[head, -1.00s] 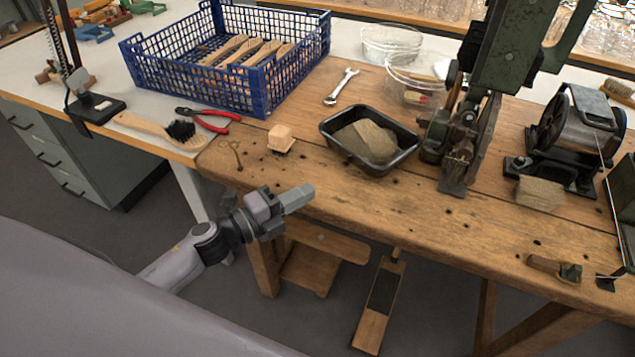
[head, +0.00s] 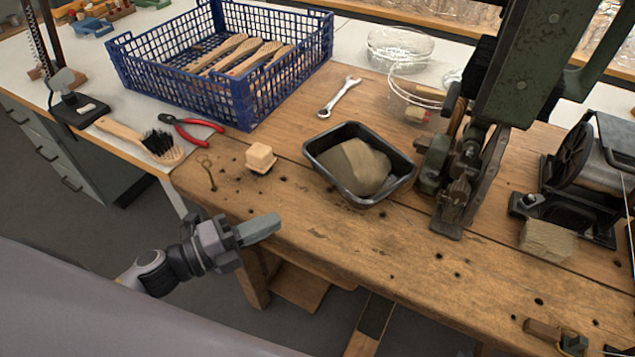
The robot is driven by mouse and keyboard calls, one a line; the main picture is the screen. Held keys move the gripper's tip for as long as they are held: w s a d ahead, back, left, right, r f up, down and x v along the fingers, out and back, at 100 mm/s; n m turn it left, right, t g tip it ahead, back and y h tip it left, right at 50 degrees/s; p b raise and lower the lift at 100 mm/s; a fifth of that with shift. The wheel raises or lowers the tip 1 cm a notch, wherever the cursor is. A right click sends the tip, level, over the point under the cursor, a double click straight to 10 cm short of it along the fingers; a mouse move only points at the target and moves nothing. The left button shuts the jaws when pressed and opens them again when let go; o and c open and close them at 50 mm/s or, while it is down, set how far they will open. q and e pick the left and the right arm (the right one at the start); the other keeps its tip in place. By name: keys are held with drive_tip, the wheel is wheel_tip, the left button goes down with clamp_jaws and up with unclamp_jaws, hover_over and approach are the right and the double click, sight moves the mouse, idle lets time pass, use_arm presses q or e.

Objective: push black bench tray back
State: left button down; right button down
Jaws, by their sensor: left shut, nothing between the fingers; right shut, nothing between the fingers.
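The black bench tray (head: 316,170) sits on the wooden bench, a little back from its front edge. A tan, stone-like lump (head: 352,167) lies in it. My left gripper (head: 268,226) is shut and empty at the bench's front edge, left of and in front of the tray, and apart from it. My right gripper is not in view.
A small wooden block (head: 260,157) stands left of the tray. A wrench (head: 339,97) and clear bowls (head: 415,97) lie behind it. A green machine (head: 515,65) stands close on its right. A blue crate (head: 180,81) of brushes, red pliers (head: 192,128) and a brush (head: 140,138) are further left.

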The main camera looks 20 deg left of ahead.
sight(333, 182)
use_arm(q)
drive_tip(key=p+x, duration=0.1)
drive_tip(key=x, duration=0.7)
drive_tip(key=shift+w+d+r, duration=0.15)
drive_tip(key=shift+d, duration=0.05)
drive_tip(key=w, duration=0.3)
drive_tip(key=shift+w+d, duration=0.1)
drive_tip(key=shift+d, duration=0.1)
drive_tip(key=shift+w, duration=0.65)
